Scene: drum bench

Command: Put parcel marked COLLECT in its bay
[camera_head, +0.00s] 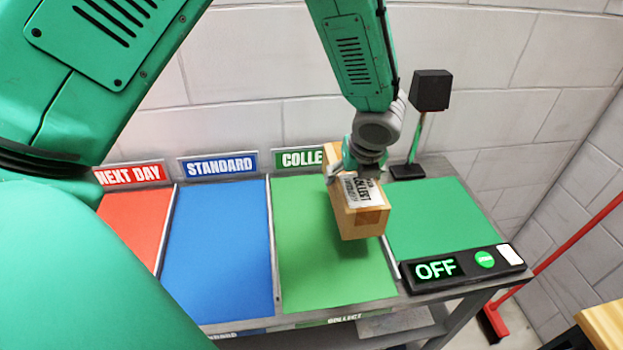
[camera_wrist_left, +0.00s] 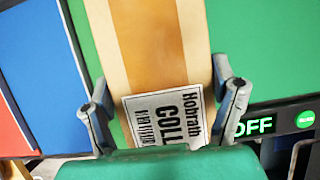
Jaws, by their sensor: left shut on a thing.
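The cardboard parcel (camera_head: 361,220) has a white label reading COLLECT. My left gripper (camera_head: 357,172) is shut on the parcel and holds it over the green COLLECT bay (camera_head: 300,270), with a shadow on the bay below it. In the left wrist view the parcel (camera_wrist_left: 165,55) lies between the two fingers (camera_wrist_left: 165,100), its label partly cut off by my gripper. The COLLECT sign (camera_head: 298,158) at the back of the bay is partly hidden by the parcel. I cannot tell whether the parcel's underside touches the bay. My right gripper is not in view.
The blue STANDARD bay (camera_head: 220,245) and red NEXT DAY bay (camera_head: 133,225) lie to the left, split by thin dividers. To the right is another green area (camera_head: 435,215), with a control box (camera_head: 463,268) reading OFF and a black post-mounted box (camera_head: 431,90) behind.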

